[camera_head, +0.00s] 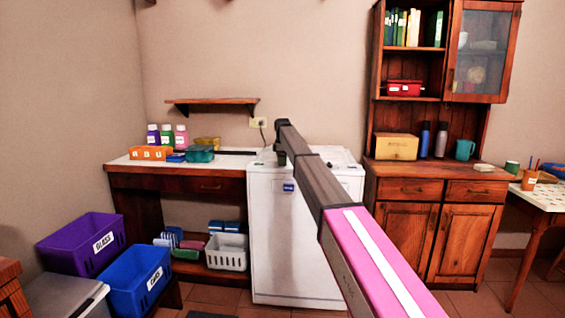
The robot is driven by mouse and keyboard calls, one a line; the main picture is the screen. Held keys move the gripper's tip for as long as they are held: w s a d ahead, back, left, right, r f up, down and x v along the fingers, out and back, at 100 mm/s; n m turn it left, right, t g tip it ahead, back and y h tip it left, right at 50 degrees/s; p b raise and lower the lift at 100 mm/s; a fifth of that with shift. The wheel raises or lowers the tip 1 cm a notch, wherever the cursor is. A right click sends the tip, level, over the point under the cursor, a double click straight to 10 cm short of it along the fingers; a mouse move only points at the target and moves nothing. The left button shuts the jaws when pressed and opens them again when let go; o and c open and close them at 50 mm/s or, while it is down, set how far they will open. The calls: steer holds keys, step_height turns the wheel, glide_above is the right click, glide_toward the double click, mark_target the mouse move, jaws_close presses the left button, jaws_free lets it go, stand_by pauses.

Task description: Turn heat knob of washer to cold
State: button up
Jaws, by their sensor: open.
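The washer (283,235) is a white top-loading machine against the back wall, between a side table and a wooden cupboard. A small blue label (288,187) is on its upper front. The heat knob cannot be made out; my arm covers part of the washer's top and rear. My arm reaches from the lower right up to the washer. My gripper (281,157), small and dark at the arm's far end, shows over the top's left part. It is open with nothing visible in it. Whether it touches the washer cannot be told.
The side table (205,182) left of the washer holds bottles (167,136) and an orange box (150,154). Purple (82,243) and blue (136,279) bins stand at lower left. The wooden cupboard (433,225) stands close on the washer's right. A wall shelf (212,102) is above.

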step_height(320, 180, up, 11)
stand_by(0.5)
steer(key=shift+s+f, duration=0.1)
steer(key=shift+f, duration=0.05)
